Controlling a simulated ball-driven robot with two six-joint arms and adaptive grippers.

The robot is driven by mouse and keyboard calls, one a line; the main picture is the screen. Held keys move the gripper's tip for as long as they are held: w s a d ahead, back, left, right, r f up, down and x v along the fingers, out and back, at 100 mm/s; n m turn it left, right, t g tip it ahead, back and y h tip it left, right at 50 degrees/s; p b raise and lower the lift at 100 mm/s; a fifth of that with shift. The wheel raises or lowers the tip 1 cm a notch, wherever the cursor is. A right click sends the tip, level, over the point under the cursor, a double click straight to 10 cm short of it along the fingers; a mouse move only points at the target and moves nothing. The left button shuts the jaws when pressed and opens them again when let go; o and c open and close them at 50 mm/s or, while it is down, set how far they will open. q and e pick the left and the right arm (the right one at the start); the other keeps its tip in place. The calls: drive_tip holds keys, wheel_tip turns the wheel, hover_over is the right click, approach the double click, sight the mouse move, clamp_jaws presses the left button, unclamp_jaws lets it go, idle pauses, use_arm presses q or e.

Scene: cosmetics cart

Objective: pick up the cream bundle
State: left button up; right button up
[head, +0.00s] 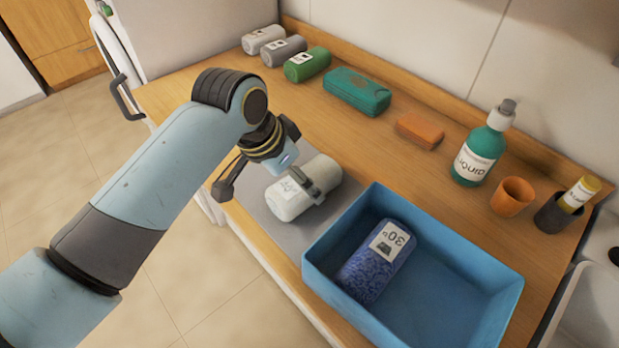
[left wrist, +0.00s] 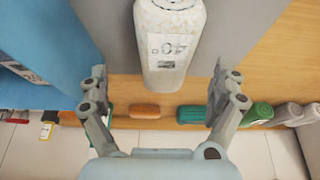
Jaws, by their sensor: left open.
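The cream bundle (head: 288,203), a pale roll with a 40° label, lies on a grey mat (head: 257,207) at the counter's front. It also shows in the left wrist view (left wrist: 170,20), where its labelled end lies between the two fingers in the picture. My left gripper (head: 272,184) is open and comes in over the bundle. One finger is off its left side and the other crosses in front of its right part. I cannot tell whether a finger touches it. My left gripper also shows open in the wrist view (left wrist: 160,80). My right gripper is not in view.
A blue bin (head: 470,278) holding a blue 30° bundle (head: 378,265) stands right of the mat. Behind are grey and green rolls (head: 307,65), a green case (head: 357,92), an orange block (head: 420,130), a green bottle (head: 478,155) and an orange cup (head: 512,196).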

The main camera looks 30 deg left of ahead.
use_arm(q)
drive_tip(key=x, duration=0.2)
drive_tip(key=shift+w+a+f, duration=0.1)
drive_tip(key=shift+w+f, duration=0.1)
drive_tip(key=shift+w, duration=0.1)
drive_tip(key=x, duration=0.4)
drive_tip(key=shift+w+a+f+p, duration=0.1)
drive_tip(key=shift+w+f+p, duration=0.05)
drive_tip(key=shift+w+p, duration=0.2)
drive_tip(key=shift+s, duration=0.1)
drive_tip(key=c, duration=1.5)
